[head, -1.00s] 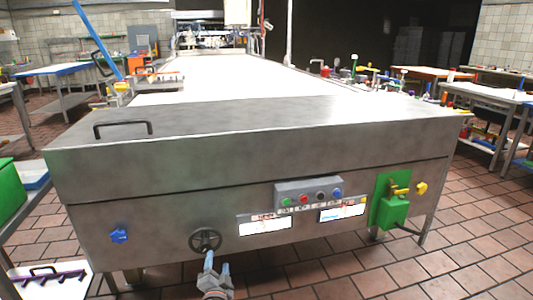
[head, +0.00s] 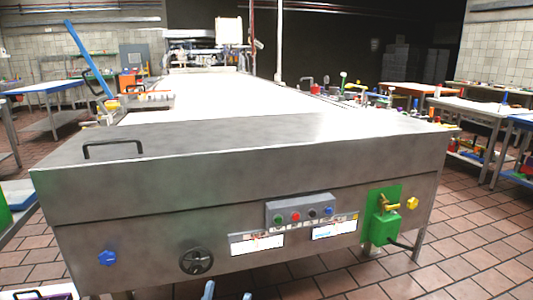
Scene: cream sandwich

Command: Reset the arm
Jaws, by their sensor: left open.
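My left gripper (head: 228,293) shows only as two blue-grey fingertips at the bottom edge of the head view. The fingertips are apart with nothing between them, so it is open. It is below the black handwheel (head: 196,260) on the front of the large steel machine (head: 150,215) and a little to its right. The rest of my left arm is cut off by the frame. My right gripper is not in view.
The steel machine fills the middle, with a control box (head: 300,211) and a green box (head: 384,228) on its front. A blue-topped table (head: 50,87) stands at the left. Tiled floor (head: 480,255) is open at the right.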

